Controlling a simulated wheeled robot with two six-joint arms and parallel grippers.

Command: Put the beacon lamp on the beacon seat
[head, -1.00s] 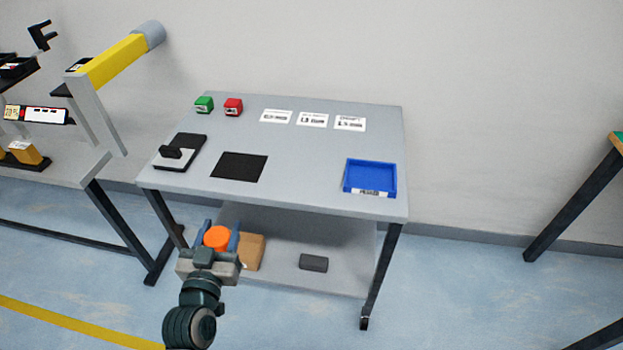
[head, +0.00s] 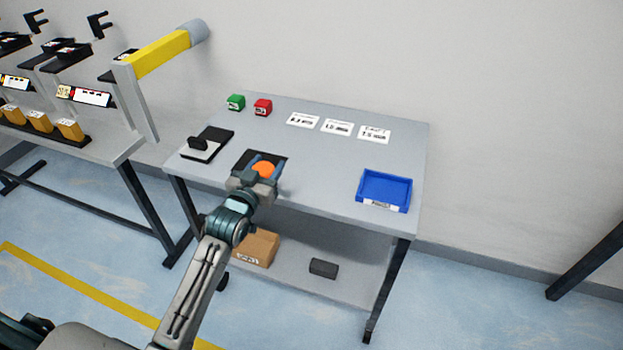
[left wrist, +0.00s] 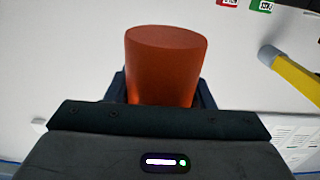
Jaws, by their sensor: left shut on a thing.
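The beacon lamp (head: 264,169) is an orange, round-topped cylinder. My left gripper (head: 262,172) is shut on it, with one finger on each side. In the left wrist view the lamp (left wrist: 166,65) stands up between the fingers (left wrist: 163,88), and its lower end is hidden by the gripper. In the head view the gripper and lamp appear in front of the black mat on the grey table. Their height over the table is hard to tell. I cannot make out for sure which part is the beacon seat. My right gripper is not in view.
The grey table (head: 310,165) carries a black-and-white block with a dark knob (head: 198,144), green (head: 236,102) and red (head: 263,107) boxes, white labels and a blue tray (head: 384,188).

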